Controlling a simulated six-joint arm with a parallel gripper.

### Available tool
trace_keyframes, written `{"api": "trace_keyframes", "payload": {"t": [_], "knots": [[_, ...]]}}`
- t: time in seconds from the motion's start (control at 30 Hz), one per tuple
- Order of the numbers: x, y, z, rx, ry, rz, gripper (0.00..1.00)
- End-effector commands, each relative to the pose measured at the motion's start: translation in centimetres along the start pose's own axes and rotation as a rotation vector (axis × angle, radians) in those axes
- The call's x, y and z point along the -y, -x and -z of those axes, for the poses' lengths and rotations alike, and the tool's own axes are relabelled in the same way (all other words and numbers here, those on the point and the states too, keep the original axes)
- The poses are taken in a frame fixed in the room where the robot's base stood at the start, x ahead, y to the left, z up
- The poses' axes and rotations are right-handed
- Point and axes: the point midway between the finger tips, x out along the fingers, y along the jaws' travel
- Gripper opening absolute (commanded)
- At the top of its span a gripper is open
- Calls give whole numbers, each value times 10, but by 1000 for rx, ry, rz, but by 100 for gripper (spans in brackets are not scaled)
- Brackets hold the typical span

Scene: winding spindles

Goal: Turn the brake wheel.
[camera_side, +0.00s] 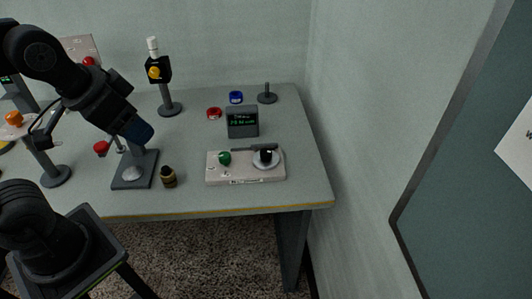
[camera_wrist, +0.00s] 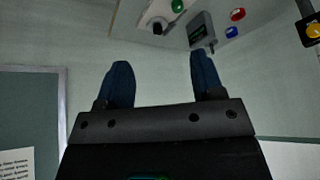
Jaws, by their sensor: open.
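I cannot tell for sure which part is the brake wheel. A pale box (camera_side: 220,177) on the table's right half carries a green knob (camera_side: 224,158), and a black knob (camera_side: 266,156) on a pale round disc beside a dark bar. A yellow knob (camera_side: 154,72) sits on a black head on a stand at the back. My gripper (camera_side: 138,131) is above the left half of the table, left of the box and apart from it. In the wrist view its two blue fingers (camera_wrist: 162,75) are spread with nothing between them. The green knob (camera_wrist: 177,6) shows beyond them.
A dark plate stand with a pale knob (camera_side: 132,174) and a small black-and-yellow cylinder (camera_side: 168,177) are below my gripper. A display (camera_side: 242,122), a red ring (camera_side: 214,113), a blue ring (camera_side: 236,97) and a pegged base (camera_side: 267,97) stand behind the box. Red and orange knobs are at left.

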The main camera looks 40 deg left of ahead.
Motion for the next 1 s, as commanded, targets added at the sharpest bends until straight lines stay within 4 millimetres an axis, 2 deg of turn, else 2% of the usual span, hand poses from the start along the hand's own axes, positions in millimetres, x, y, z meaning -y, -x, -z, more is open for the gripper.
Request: {"api": "trace_keyframes", "payload": {"t": [0.17,0.27,0.47,0.6,0.8,0.9,1.0], "knots": [[0,-8,51,79,-379,-29,61],[-1,-20,85,124,-654,-65,61],[-5,-65,146,193,-1199,-176,61],[-11,-109,180,217,-1577,-284,61],[-21,-177,210,206,-2056,-457,61],[-26,-203,216,186,-2222,-525,61],[-28,-219,219,170,-2326,-571,61]]}}
